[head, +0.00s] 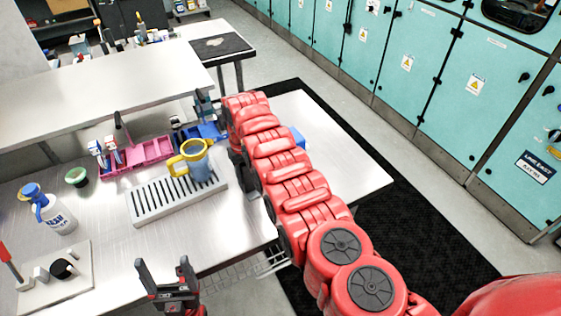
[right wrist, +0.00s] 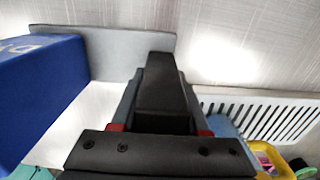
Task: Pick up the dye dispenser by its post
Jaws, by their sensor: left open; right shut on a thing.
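My right gripper (right wrist: 158,98) is shut on a dark upright post (right wrist: 156,72), which I take to be the dye dispenser's post. A flat grey plate (right wrist: 105,48) shows behind the post in the right wrist view; I cannot tell whether it is joined to it. In the head view my red right arm hides most of this spot, just right of the slatted tray. My left gripper (head: 166,268) is open and empty at the table's front edge.
A blue box (right wrist: 40,95) with pale lettering stands beside the right gripper; part shows past the arm (head: 298,138). The white slatted tray (head: 150,207) holds a yellow-handled jug (head: 197,160).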

